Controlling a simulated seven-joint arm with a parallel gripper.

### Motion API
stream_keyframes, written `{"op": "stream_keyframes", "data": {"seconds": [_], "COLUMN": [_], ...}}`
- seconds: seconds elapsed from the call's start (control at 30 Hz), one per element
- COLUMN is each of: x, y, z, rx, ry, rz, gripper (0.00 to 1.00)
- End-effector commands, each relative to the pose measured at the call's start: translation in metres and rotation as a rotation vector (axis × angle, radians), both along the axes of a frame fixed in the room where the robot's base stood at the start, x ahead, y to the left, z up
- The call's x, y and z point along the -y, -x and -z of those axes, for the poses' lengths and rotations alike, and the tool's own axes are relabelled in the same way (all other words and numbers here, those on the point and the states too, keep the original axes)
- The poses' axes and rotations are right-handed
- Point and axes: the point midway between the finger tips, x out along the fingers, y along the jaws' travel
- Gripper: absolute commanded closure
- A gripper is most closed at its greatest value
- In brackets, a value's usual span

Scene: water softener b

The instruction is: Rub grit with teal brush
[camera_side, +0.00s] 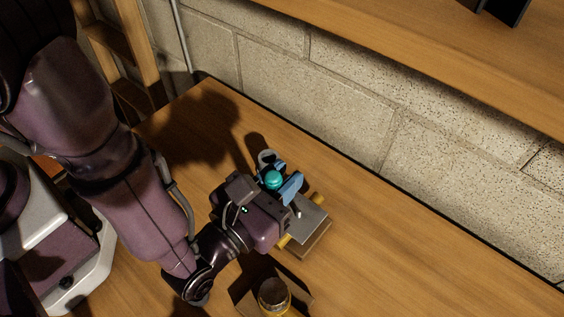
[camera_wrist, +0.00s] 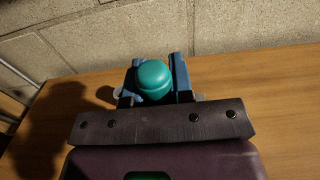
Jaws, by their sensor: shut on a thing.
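My gripper (camera_side: 281,178) has blue fingers and is shut on the teal brush (camera_side: 273,180). The brush's rounded teal top shows between the fingers in the side view. In the wrist view the teal top (camera_wrist: 154,78) sits between the blue fingers (camera_wrist: 181,75), above my dark wrist plate. The brush's lower end is hidden in both views. A grey metal plate (camera_side: 308,222) on a wooden block with yellow ends lies just right of and below my gripper in the side view. I cannot make out any grit; my gripper and wrist cover part of the plate.
A dark-topped yellow cylinder (camera_side: 273,295) stands near the bottom edge, close to my wrist. A light grey ring-shaped thing (camera_side: 267,157) is just behind my gripper. A block wall (camera_side: 350,110) bounds the wooden table (camera_side: 420,245) at the back. The table's right side is clear.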

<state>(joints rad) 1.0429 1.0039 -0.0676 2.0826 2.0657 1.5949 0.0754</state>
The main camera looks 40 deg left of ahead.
Motion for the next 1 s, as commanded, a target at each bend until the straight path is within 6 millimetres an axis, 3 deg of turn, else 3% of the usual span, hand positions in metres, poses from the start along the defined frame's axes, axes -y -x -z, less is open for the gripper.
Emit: {"op": "stream_keyframes", "data": {"seconds": [0.03,0.77,1.0], "x": [0.0,0.0,0.0], "y": [-0.004,-0.07,-0.05], "z": [0.006,0.005,0.005], "rx": [-0.001,-0.001,-0.002], "ry": [-0.001,-0.001,-0.003], "rz": [-0.002,-0.001,0.002], "gripper": [1.0,1.0,1.0]}}
